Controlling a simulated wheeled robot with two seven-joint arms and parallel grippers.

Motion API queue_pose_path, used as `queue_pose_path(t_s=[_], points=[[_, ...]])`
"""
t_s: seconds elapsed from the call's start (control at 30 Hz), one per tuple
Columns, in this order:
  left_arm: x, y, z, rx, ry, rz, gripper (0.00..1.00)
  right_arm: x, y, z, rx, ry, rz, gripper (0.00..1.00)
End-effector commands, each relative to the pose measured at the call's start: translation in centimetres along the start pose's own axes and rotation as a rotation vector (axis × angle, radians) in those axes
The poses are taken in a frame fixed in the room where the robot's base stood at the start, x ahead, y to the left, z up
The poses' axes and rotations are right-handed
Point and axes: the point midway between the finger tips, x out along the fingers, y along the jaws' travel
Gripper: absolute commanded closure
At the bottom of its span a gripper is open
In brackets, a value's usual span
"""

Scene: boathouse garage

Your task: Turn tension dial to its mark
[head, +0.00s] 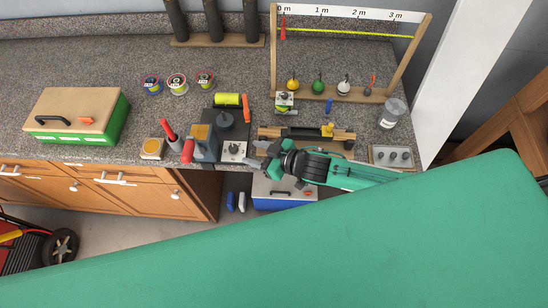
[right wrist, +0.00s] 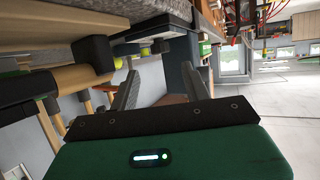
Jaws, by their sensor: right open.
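A small pale square plate with a dark round knob (head: 233,150) sits at the front of a dark winding stand (head: 222,127) on the counter; it looks like the tension dial. Its mark is too small to make out. My right gripper (head: 260,157) is just right of the plate, fingers pointing left towards it, open and apart from the knob. In the right wrist view the two fingers (right wrist: 160,88) are spread with nothing between them. My left gripper is not in view.
A yellow-green spool (head: 228,99) and a red-handled tool (head: 188,150) are near the stand. A wooden bar with a yellow piece (head: 327,130) lies behind my right arm. A green box (head: 77,115) stands left. A jar (head: 393,113) and a knobbed plate (head: 392,155) stand right.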

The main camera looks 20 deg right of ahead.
Motion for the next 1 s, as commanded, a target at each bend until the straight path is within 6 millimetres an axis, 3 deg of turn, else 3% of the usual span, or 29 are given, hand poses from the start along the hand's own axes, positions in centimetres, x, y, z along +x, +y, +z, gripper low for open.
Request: queue_pose_path(t_s=[0.2, 0.4, 0.87, 1.0], points=[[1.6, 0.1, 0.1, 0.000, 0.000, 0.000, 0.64, -3.9, 0.0, 0.3, -0.001, -0.001, -0.001, 0.52], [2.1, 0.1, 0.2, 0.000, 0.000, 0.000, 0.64, -6.0, 0.0, 0.2, 0.000, -0.001, 0.000, 0.52], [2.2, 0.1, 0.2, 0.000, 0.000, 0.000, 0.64, -6.6, 0.1, 0.0, 0.000, -0.001, 0.001, 0.52], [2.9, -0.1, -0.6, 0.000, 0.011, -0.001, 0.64, -6.1, 1.9, 0.5, 0.011, -0.034, 0.040, 0.52]])
